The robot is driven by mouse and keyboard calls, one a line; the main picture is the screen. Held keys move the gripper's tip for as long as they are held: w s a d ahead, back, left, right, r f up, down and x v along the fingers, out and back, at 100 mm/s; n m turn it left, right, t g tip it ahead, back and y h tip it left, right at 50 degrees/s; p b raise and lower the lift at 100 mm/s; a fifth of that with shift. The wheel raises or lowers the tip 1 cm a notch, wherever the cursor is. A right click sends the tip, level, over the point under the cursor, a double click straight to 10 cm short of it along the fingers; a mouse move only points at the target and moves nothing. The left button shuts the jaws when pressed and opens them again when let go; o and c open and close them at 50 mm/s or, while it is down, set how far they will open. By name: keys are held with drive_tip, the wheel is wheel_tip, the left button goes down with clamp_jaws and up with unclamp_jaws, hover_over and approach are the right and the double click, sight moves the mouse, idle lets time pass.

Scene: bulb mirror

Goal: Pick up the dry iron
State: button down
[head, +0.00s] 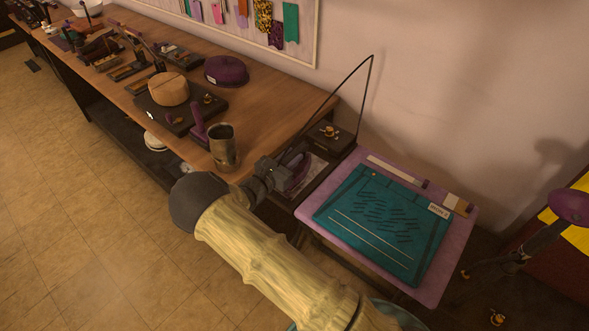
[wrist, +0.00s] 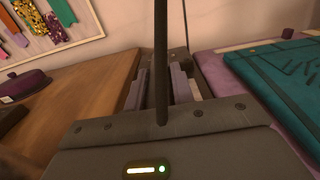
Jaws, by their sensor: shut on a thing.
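The dry iron (head: 298,172) is dark purple and sits over a dark stand at the right end of the wooden bench in the head view. My gripper (head: 276,174) reaches it from the left and is shut on it. My gripper partly covers the iron, so the exact grip is hidden. In the wrist view the dark gripper body fills the bottom, and greyish-purple parts show near the fingertips (wrist: 160,88). I cannot clearly make out the iron there.
A thin black rod frame (head: 371,85) rises behind the iron. A metal cup (head: 223,146) stands just left of my gripper on the wooden bench (head: 270,120). A purple board (head: 448,235) with a teal folded cloth (head: 375,225) lies to the right. A desk lamp (head: 568,207) stands far right.

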drive_tip(key=shift+w+r, duration=0.1)
drive_tip(key=shift+r, duration=0.05)
wheel_tip(320, 180, up, 10)
drive_tip(key=shift+f+b, duration=0.1)
drive_tip(key=shift+b, duration=0.6)
idle(0.4)
